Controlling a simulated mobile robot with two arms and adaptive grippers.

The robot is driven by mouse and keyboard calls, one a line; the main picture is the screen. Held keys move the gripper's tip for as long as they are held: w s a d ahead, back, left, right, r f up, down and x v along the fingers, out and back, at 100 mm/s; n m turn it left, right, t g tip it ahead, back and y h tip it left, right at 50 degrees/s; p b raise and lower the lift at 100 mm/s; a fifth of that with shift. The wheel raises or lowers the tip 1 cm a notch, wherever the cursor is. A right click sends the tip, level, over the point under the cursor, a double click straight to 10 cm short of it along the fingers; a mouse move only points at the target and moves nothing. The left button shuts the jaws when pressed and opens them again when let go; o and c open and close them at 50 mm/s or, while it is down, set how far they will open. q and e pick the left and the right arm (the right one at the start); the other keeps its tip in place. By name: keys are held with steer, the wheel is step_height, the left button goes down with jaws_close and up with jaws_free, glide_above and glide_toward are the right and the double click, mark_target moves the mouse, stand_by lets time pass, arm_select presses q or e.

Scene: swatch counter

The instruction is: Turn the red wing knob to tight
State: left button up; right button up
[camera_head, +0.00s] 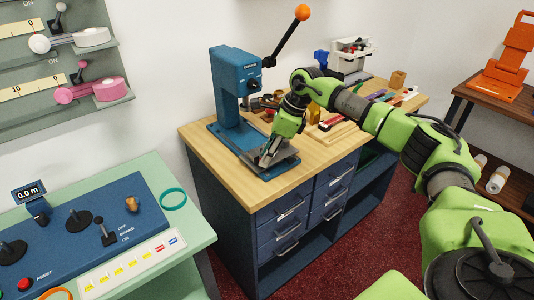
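My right gripper (267,156) reaches down over the base plate (285,165) of the blue press (231,92) on the wooden workbench. Its grey fingers are small and seen at an angle, so I cannot tell whether they are open or shut, or whether they hold anything. I cannot make out a red wing knob; the gripper and wrist cover part of the press base. My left gripper is not in view.
The press's long lever with an orange ball (302,12) rises above the bench (200,137). Tools and wooden strips lie behind my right arm. A green counter with a blue control panel (75,235) stands at left. An orange stand (503,60) is at far right.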

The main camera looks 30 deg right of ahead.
jaws_close()
stand_by(0.3)
steer(key=shift+a+m+t+h, duration=0.15)
steer(key=shift+m+t+h, duration=0.2)
steer(key=shift+m, duration=0.75)
steer(key=m, duration=0.2)
steer(key=shift+s+a+m+t+h, duration=0.1)
steer(key=shift+m+t+h, duration=0.2)
steer(key=shift+t+h, duration=0.05)
steer(key=m+h, duration=0.1)
steer(key=m, duration=0.1)
steer(key=m+h+b, duration=0.1)
steer(key=m, duration=0.2)
steer(key=shift+a, duration=0.2)
steer(key=shift+r+m, duration=0.1)
steer(key=shift+m, duration=0.2)
